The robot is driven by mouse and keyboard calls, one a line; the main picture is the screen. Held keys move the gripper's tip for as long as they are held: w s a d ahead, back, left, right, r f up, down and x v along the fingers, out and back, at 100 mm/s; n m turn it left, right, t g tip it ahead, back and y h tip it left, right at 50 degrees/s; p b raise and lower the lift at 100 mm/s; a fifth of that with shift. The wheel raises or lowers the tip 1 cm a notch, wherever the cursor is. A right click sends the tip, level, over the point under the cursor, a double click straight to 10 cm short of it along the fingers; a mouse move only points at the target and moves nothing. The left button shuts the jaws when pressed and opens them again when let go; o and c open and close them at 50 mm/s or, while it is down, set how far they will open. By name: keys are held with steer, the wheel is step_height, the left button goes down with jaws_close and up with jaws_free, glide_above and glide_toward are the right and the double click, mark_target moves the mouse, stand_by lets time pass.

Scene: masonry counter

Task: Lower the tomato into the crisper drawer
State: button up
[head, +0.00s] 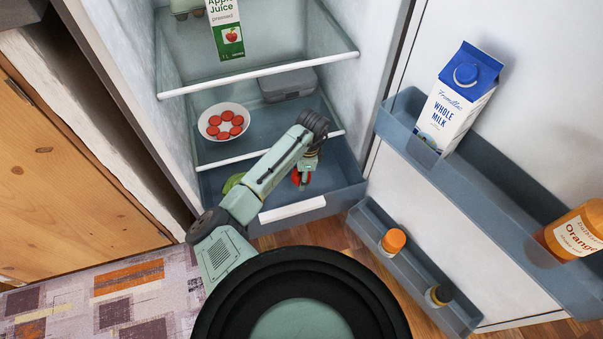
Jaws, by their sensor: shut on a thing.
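The red tomato (297,179) shows in the head view, partly covered by my gripper (305,178). My gripper is shut on it and points down over the crisper drawer (345,192) at the bottom of the fridge. The drawer is pulled out, with grey-blue walls and a white handle strip on its front. The tomato appears within the drawer's opening. I cannot tell whether it touches the drawer floor. A green vegetable (233,181) lies at the drawer's left, partly hidden by my arm.
A white bowl of red slices (224,122) and a grey lidded box (288,84) stand on the shelf above. A juice carton (225,30) is higher up. The open door at the right holds a milk carton (455,100) and bottles (392,242) in its bins.

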steer(key=b, duration=0.4)
glide_above(300, 199)
steer(key=shift+w+d+f, duration=0.1)
steer(key=shift+d+f, duration=0.05)
steer(key=shift+f, duration=1.75)
steer(key=shift+d+f, duration=0.1)
steer(key=shift+f, duration=1.8)
steer(key=shift+f+b, duration=1.1)
steer(key=shift+f, duration=1.45)
steer(key=o, duration=1.3)
steer(key=r, duration=0.4)
steer(key=d+r, duration=0.1)
steer(key=r, duration=0.7)
steer(key=shift+w+d, duration=0.1)
steer(key=shift+d, duration=0.1)
